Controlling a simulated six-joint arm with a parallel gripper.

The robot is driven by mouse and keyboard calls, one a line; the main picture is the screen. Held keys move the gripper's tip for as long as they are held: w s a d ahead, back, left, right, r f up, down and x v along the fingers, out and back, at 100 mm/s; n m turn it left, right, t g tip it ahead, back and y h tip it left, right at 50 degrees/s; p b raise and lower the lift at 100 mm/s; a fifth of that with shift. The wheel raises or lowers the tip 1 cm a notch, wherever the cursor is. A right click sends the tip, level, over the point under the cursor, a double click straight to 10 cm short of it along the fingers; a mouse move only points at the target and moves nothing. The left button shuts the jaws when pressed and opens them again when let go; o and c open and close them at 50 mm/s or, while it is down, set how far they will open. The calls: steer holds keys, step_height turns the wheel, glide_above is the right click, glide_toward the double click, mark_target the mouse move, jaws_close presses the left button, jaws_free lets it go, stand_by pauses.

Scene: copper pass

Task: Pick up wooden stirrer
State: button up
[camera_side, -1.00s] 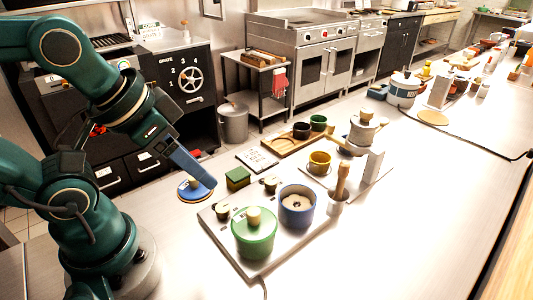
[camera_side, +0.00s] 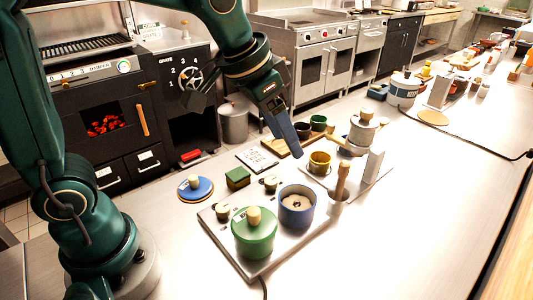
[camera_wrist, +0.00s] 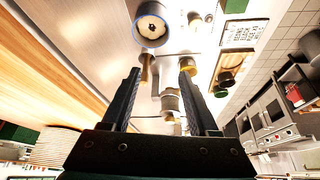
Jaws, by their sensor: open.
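The wooden stirrer (camera_side: 342,180) stands upright in a small metal holder (camera_side: 337,206), right of the blue pot (camera_side: 297,207). Its lower end is hidden in the holder. In the wrist view the stirrer (camera_wrist: 147,69) shows close to the left fingertip; I cannot tell whether they touch.
A green lidded pot (camera_side: 254,236) and the open blue pot stand on the burner plate. A blue lid (camera_side: 195,188) and a green block (camera_side: 237,177) lie left of them. A white upright block (camera_side: 374,164) stands behind the stirrer. The counter at the right front is clear.

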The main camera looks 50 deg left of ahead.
mark_target(342, 163)
steer(key=shift+m+g+h, duration=0.3)
steer(key=shift+m+h, duration=0.1)
steer(key=shift+m, duration=0.5)
steer(key=w+d+f, duration=0.1)
steer(key=w+f, duration=0.1)
steer(key=w, duration=0.1)
steer(key=w+d+f, duration=0.2)
steer(key=w+f, duration=0.1)
steer(key=w+d+f, duration=0.2)
steer(key=w, duration=0.2)
steer(key=shift+d+f, duration=0.1)
steer(key=shift+f, duration=0.05)
steer(key=shift+x, duration=2.65)
jaws_close()
